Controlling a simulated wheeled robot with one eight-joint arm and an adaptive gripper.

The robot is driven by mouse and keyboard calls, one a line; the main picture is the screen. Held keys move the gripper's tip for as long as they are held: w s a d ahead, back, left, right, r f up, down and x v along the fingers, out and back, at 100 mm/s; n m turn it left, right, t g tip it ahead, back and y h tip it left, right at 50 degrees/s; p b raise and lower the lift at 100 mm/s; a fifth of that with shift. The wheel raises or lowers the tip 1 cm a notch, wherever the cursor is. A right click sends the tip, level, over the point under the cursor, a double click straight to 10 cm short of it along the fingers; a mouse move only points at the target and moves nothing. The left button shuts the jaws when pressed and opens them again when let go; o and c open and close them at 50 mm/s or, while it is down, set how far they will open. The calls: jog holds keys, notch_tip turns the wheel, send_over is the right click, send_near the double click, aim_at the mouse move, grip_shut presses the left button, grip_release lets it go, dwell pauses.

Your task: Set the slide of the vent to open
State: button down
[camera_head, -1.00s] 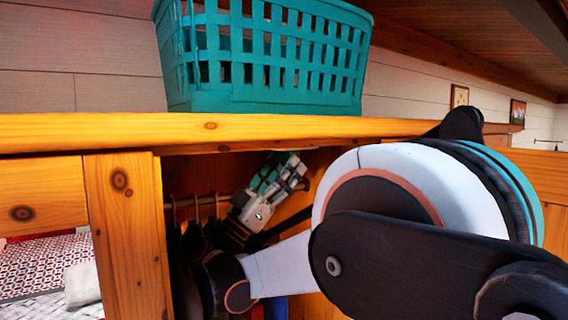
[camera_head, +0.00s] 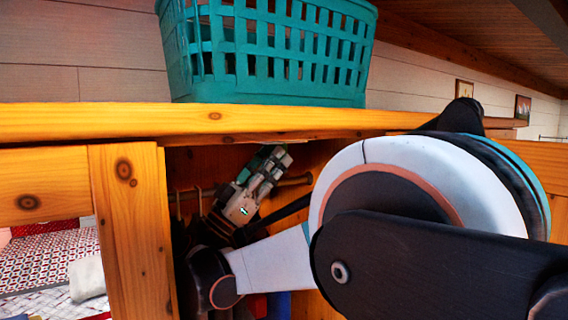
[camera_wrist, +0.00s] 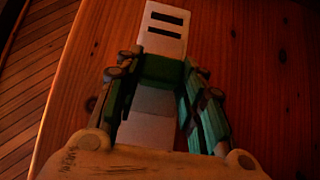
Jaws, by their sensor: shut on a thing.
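The vent (camera_wrist: 168,22) is a pale strip with two dark slots at its top end, set on a reddish wooden panel in the wrist view. A dark green block (camera_wrist: 160,68), which looks like the slide's grip, sits on the strip below the slots. My gripper (camera_wrist: 161,78) is shut on this block, with a teal-padded finger on each side. In the head view my gripper (camera_head: 272,160) is inside the open wooden cabinet, pointing up near the underside of its top. The vent cannot be made out there.
A teal basket (camera_head: 270,85) stands on the cabinet top (camera_head: 210,117). A wooden post (camera_head: 130,220) is left of my arm. A rail (camera_head: 292,181) with hooks and dark hanging items lies close to my gripper. A bed (camera_head: 50,255) shows at lower left.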

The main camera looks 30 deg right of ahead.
jog(key=shift+a, duration=0.15)
jog(key=c, duration=1)
grip_release()
jog(key=shift+c, duration=0.2)
